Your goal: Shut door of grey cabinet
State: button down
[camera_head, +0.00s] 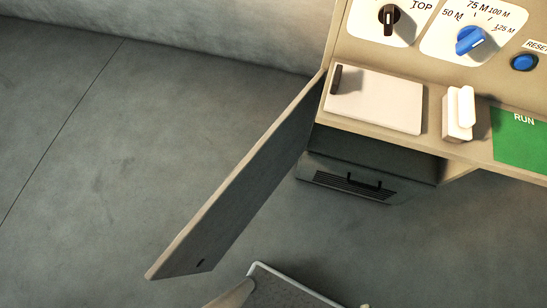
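A long flat grey door (245,180) with a pale edge stands wide open. It reaches from the left end of the beige console toward the lower left, over the floor. A small dark fitting (201,262) sits near its free end. Under the console is a dark grey box-like cabinet (319,165) with a vent grille and a dark handle (365,184) on its front. Whether the door belongs to this box or to the console's own body I cannot tell. My gripper is not in view.
The console (455,155) carries a black knob (389,18), a blue knob (470,39), a blue button (524,62), a white switch (460,112) and a green RUN panel (520,138). A grey surface with a white rim (290,287) shows at the bottom edge. Floor left of the door is clear.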

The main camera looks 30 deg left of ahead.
aim_at(204, 240)
jog(key=j+z, duration=0.85)
jog(key=z, duration=0.4)
jog(key=k+j+z, duration=0.25)
jog(key=k, duration=0.2)
jog(key=k+j+z, duration=0.25)
jog(key=k, duration=0.2)
jog(key=k+z, duration=0.25)
jog(key=k, duration=0.2)
jog(key=k+j+u, duration=0.15)
jog(key=j+u, duration=0.15)
jog(key=k+j+u, duration=0.15)
jog(key=j+u, duration=0.15)
jog(key=j, duration=0.2)
jog(key=j+u, duration=0.25)
jog(key=j, duration=0.2)
jog(key=k+j, duration=0.15)
jog(key=j, duration=0.2)
jog(key=k+j+u, duration=0.1)
jog(key=j, duration=0.2)
jog(key=k+j, duration=0.2)
jog(key=j, duration=0.15)
jog(key=k+j, duration=0.15)
jog(key=j, duration=0.2)
jog(key=u, duration=0.05)
